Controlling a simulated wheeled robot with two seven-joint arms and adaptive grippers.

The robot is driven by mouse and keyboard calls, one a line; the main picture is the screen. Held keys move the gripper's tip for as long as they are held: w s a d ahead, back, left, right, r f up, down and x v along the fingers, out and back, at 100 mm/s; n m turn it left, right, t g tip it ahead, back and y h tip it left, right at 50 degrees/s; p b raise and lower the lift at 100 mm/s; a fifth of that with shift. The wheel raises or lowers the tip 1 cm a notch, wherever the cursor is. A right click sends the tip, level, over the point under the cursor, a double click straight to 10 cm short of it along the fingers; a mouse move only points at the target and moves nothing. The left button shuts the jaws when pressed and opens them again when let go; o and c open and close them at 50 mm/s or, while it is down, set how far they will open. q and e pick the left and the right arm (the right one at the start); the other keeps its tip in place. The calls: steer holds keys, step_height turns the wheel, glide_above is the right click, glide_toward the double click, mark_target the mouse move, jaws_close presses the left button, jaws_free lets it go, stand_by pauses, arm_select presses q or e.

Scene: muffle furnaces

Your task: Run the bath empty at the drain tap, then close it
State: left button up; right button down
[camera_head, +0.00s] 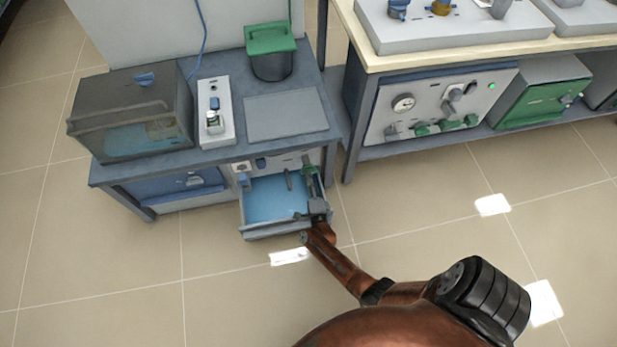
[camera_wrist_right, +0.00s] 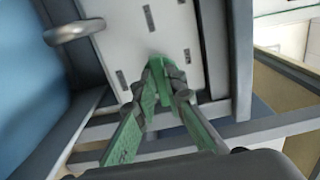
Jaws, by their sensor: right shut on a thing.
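A grey bath-like box (camera_head: 130,115) with a window showing blue stands on the left of the bench; I cannot tell its liquid level. Below, an open grey drawer-like basin (camera_head: 272,234) has a blue inside. In the wrist view the right gripper (camera_wrist_right: 166,82) is shut on a small green handle (camera_wrist_right: 157,62) against the panel, which appears to be the drain tap. The fingers hide much of it. My left gripper is out of view.
A green-lidded pot (camera_head: 271,60), a small white unit (camera_head: 215,112) and a flat grey plate (camera_head: 285,114) are on the bench (camera_head: 240,152). A second bench with a dial panel (camera_head: 440,102) stands at right. The tiled floor in front is clear.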

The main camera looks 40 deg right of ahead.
steer(key=shift+f, duration=0.1)
steer(key=c, duration=2)
jaws_free()
steer(key=v, duration=0.7)
steer(key=shift+s+a, duration=0.15)
steer(key=shift+s, duration=0.1)
